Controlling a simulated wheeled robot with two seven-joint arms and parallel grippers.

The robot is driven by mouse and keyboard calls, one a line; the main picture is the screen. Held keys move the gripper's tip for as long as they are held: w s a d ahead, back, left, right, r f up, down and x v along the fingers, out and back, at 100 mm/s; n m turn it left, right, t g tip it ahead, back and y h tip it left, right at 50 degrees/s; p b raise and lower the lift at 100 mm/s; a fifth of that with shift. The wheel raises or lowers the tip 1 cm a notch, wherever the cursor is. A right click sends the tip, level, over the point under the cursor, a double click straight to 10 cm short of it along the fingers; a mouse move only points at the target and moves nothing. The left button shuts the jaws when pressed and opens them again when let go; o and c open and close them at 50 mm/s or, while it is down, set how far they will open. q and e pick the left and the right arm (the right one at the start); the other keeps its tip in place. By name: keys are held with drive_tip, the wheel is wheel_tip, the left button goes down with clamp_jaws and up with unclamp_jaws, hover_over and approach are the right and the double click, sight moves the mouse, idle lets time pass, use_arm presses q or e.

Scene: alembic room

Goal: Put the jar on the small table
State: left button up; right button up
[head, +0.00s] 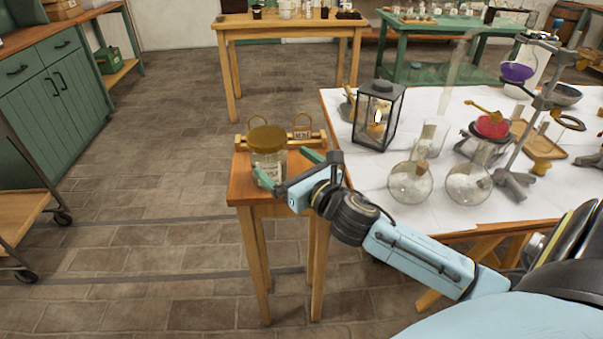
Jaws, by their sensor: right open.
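The glass jar (268,166) with a brown-gold lid and a pale label stands upright on the small wooden table (243,192), near the table's middle. My right gripper (287,170) reaches in from the right at the height of the jar. Its green-tipped fingers are open, one on the near side of the jar and one to its right and behind. I cannot tell whether either finger touches the glass. My left gripper is not in view.
A brass balance-like object (302,135) sits at the small table's back. On the right, a large table (455,215) holds a lantern (378,115), round flasks (411,183) and a stand. Green cabinets (60,100) are left; open floor (150,200) lies between.

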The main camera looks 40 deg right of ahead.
drive_tip(key=shift+s+d, duration=0.1)
drive_tip(key=shift+s, duration=2.45)
